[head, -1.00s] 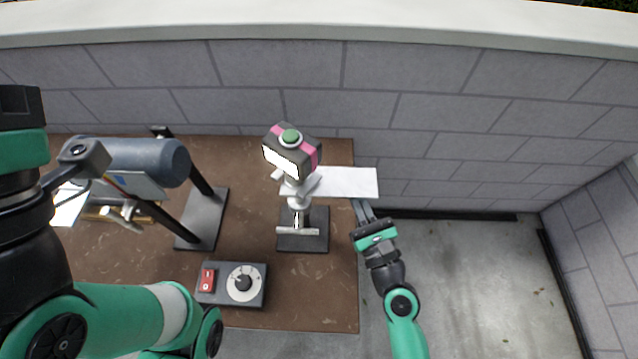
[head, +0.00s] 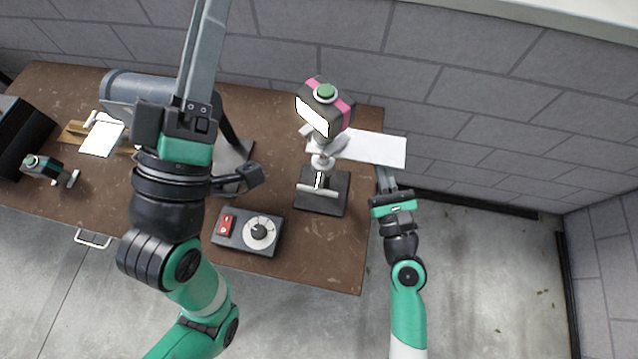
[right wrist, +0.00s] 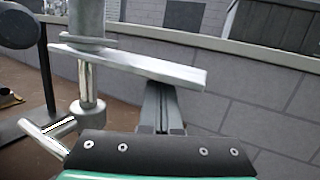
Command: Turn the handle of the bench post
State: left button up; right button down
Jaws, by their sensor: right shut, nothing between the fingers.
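The bench post (head: 323,165) stands upright on a dark square base near the right end of the brown bench. A silver crossbar (head: 317,188) sticks out low on its front; it also shows in the right wrist view (right wrist: 48,130). A flat pale plate (head: 375,149) extends right from the post at mid-height. My right gripper (head: 384,172) is shut and empty, with its tips at the plate's near edge, partly hidden by it in the right wrist view. My left gripper (head: 208,40) is raised over the bench's left half, its tips at the picture's top edge; its opening is unclear.
A dark box with a pink band and green button (head: 326,97) tops the post. A control box (head: 247,232) with a red switch and dial sits in front. A grey cylinder (head: 140,87) is left, partly hidden. A block wall runs behind; floor at right is clear.

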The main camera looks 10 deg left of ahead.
pick_arm(q)
jog(key=s+d+f+n+g+h, duration=0.1)
jog(key=d+f+g, duration=0.15)
jog(key=f, duration=0.75)
jog(key=s+d+f+g, duration=0.1)
jog(key=f+g, duration=0.2)
jog(key=f, duration=0.7)
jog(key=g, duration=0.4)
send_near(318, 188)
jog(key=shift+m, duration=0.3)
jog(key=x, duration=0.7)
jog(key=f+x, duration=0.1)
jog(key=x, duration=0.2)
jog(key=shift+w+f, duration=0.1)
jog(key=shift+c, duration=0.2)
